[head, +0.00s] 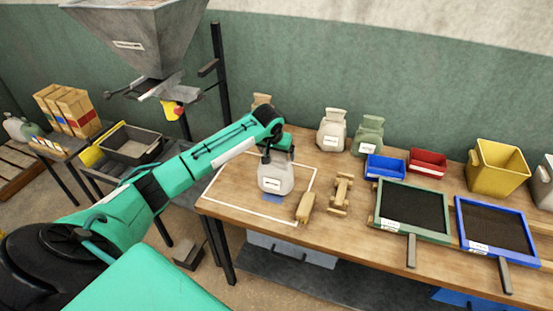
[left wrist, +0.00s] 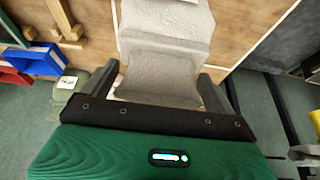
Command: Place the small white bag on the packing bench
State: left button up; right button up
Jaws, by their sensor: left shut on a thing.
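My left gripper (head: 272,152) is shut on the bag's narrow neck from above. In the left wrist view the bag (left wrist: 165,40) fills the space between the two fingers (left wrist: 160,82), with the bench top (left wrist: 245,25) beyond. I cannot tell whether the bag's base touches the bench. My right gripper is not in view.
A wooden block (head: 305,207) and wooden tool (head: 341,193) lie right of the bag. Behind stand a white bag (head: 332,130) and green bag (head: 367,135). Blue (head: 384,168) and red bins (head: 427,163) and framed sieves (head: 412,208) fill the right. A hopper (head: 140,35) hangs left.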

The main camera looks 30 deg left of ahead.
aim_at(277, 160)
pick_arm(q)
jog(key=shift+f+p, duration=0.4)
jog(key=shift+f, duration=1.45)
jog(key=o, duration=1.8)
jog(key=shift+f, duration=0.2)
jog(key=shift+s, duration=0.1)
jog(key=shift+r, duration=0.1)
jog(key=b+v, duration=0.2)
jog(key=v, duration=1)
jog(key=shift+b, duration=0.3)
